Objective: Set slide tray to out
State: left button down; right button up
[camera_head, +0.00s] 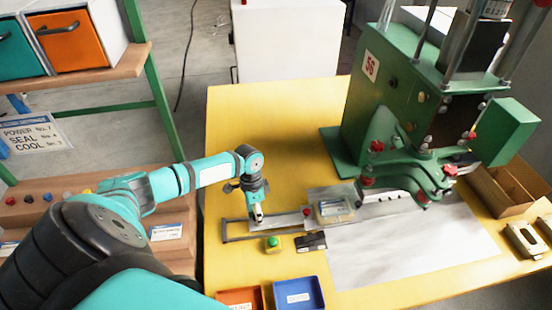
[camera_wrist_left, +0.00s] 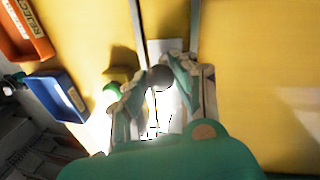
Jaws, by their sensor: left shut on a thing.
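The slide tray (camera_head: 286,222) is a pale metal plate between two dark rails on the yellow table, left of the green press. A clear, yellowish part (camera_head: 334,209) sits at its right end. An open stretch of the rail frame (camera_head: 237,229) shows left of the plate. My left gripper (camera_head: 256,220) is over the plate's left end. In the left wrist view, my left gripper (camera_wrist_left: 160,85) is shut on a dark round knob (camera_wrist_left: 160,77), with the pale plate (camera_wrist_left: 168,48) behind it. My right gripper is not in view.
The green press (camera_head: 385,105) stands at the back right. A green button (camera_head: 273,242) and a small dark box (camera_head: 311,242) are close in front of the rails. Orange (camera_head: 241,298) and blue (camera_head: 299,294) bins lie at the front edge. The table behind the rails is clear.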

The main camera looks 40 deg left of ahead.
pick_arm(q)
jog(key=s+a+p, duration=0.1)
jog(key=s+a, duration=0.3)
jog(key=shift+s+r+p, duration=0.1)
jog(key=shift+r+p, duration=0.1)
jog(key=shift+p, duration=0.15)
jog(key=shift+s+a, duration=0.25)
jog(key=shift+a, duration=0.05)
jog(key=shift+s+a, duration=0.15)
jog(key=shift+s, duration=0.05)
jog(key=shift+a+f, duration=0.1)
jog(key=c, duration=1.4)
grip_release()
jog(key=o, duration=0.4)
jog(key=shift+s, duration=0.2)
notch_tip(320, 180, up, 12)
jog(key=w+a, duration=0.1)
jog(key=a, duration=0.1)
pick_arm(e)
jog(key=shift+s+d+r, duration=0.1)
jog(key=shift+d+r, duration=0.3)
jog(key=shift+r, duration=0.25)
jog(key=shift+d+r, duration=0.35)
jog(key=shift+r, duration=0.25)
pick_arm(q)
jog(key=shift+f, duration=0.15)
